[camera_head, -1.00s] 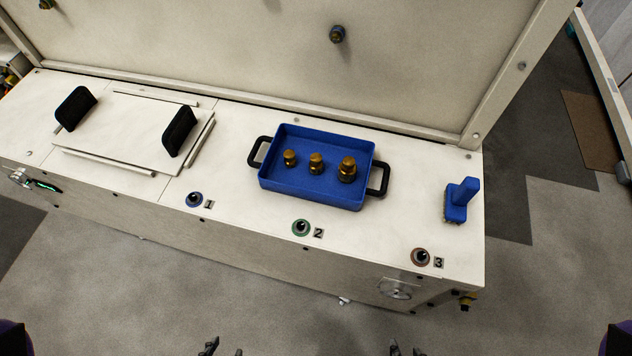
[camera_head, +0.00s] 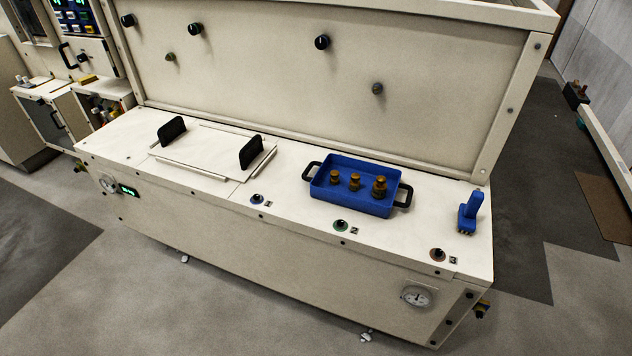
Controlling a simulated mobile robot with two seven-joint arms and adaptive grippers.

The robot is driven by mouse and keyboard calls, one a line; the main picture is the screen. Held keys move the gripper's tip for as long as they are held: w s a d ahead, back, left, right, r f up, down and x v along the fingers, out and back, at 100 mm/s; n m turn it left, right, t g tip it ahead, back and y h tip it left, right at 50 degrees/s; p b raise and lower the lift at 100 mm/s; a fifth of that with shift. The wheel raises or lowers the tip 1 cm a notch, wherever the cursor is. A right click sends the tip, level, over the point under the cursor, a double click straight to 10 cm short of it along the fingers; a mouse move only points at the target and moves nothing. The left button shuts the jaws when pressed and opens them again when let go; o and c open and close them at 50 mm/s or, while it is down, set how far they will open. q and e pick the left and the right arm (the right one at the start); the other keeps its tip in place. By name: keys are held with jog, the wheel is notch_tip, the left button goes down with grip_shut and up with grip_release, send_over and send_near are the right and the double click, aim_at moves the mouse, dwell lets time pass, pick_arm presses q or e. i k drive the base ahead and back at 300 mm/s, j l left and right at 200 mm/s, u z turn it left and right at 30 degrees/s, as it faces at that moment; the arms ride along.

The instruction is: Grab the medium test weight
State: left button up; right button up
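The medium test weight (camera_head: 355,183) is a brass knobbed cylinder. It stands upright in the blue tray (camera_head: 349,206), between a smaller brass weight (camera_head: 334,178) on its left and a larger one (camera_head: 379,187) on its right. The tray has a black handle at each end and rests on the right half of the cream counter. Neither of my grippers is in view.
A blue brush-like tool (camera_head: 468,212) stands at the counter's right end. A lid panel with two black handles (camera_head: 172,130) is at the left. A tall cream panel (camera_head: 330,85) with knobs rises behind. Numbered round fittings line the front; floor in front is clear.

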aim_at(354, 184)
jog(key=l+u, duration=0.2)
jog(key=u, duration=0.3)
jog(key=l+u, duration=0.2)
jog(key=u, duration=0.3)
jog(key=l, duration=1.1)
